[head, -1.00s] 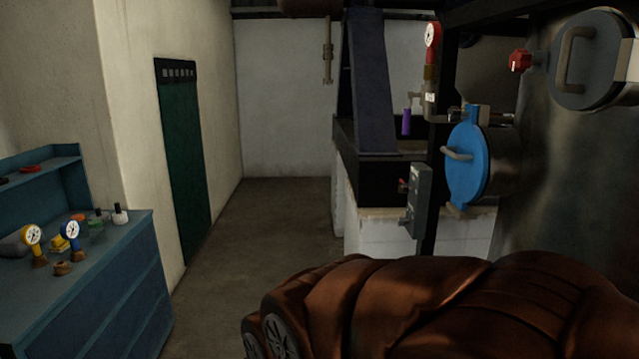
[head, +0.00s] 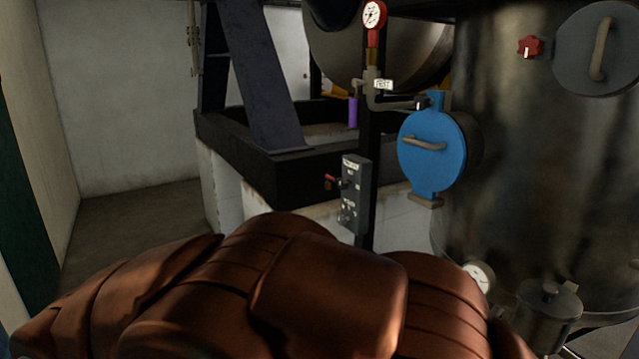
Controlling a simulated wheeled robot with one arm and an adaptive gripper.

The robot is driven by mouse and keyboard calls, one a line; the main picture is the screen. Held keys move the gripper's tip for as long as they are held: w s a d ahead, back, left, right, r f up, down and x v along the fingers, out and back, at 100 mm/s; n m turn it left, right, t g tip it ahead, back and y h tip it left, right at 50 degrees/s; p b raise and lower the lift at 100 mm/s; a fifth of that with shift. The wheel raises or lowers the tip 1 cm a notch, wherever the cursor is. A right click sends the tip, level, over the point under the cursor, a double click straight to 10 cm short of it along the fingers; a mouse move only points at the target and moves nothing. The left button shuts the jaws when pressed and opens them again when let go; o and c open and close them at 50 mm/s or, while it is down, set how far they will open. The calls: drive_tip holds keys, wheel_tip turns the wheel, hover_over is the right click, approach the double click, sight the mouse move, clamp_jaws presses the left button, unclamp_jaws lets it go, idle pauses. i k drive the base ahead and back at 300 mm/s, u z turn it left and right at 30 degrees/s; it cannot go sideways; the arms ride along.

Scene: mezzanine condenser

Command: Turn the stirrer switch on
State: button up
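A grey control box (head: 357,190) is mounted on a dark upright post near the middle of the head view. It has a small label near its top, another lower down, and small knobs on its front. A red-tipped lever (head: 331,180) sticks out at its left side. The labels are too small to read, so I cannot tell which control is the stirrer switch or how it is set. My gripper is not in view.
A large brown bulky form (head: 330,290) fills the foreground below the box; I cannot tell what it is. Right of the box are a blue round hatch (head: 432,150) and a large metal tank (head: 520,190). A dark-rimmed basin (head: 260,165) stands behind. Floor (head: 130,220) shows at left.

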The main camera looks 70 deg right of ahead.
sight(342, 185)
drive_tip(key=z, duration=0.65)
drive_tip(key=i, duration=1.05)
drive_tip(key=z, duration=0.8)
